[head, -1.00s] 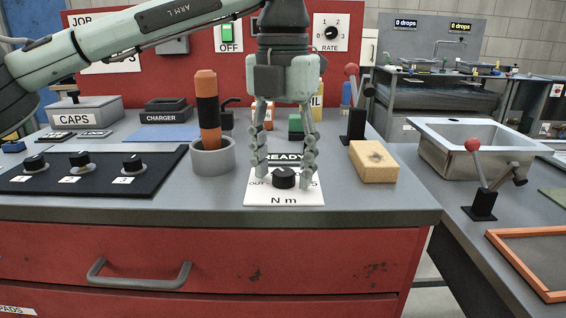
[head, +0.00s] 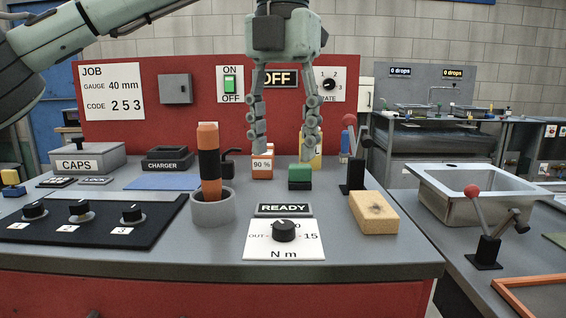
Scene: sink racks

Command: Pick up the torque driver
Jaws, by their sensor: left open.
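The torque driver, as I take it, is the tool with an orange and black handle (head: 208,165). It stands upright in a round grey holder (head: 213,209) left of centre on the bench; its lower end is hidden in the holder. My left gripper (head: 283,148) is open and empty, pointing down above the bench, to the right of the driver and apart from it. Below it are a READY plate (head: 283,209) and a black dial knob (head: 284,231) on a white card marked OUT, 15 and N m (head: 258,249). My right gripper is out of view.
A black panel with several knobs (head: 105,227) lies left of the holder. Behind are a charger (head: 168,160), an orange 90 % block (head: 262,167) and a green block (head: 300,177). A yellow sponge-like block (head: 374,212) and a black lever (head: 356,172) stand right. A sink (head: 470,207) is farther right.

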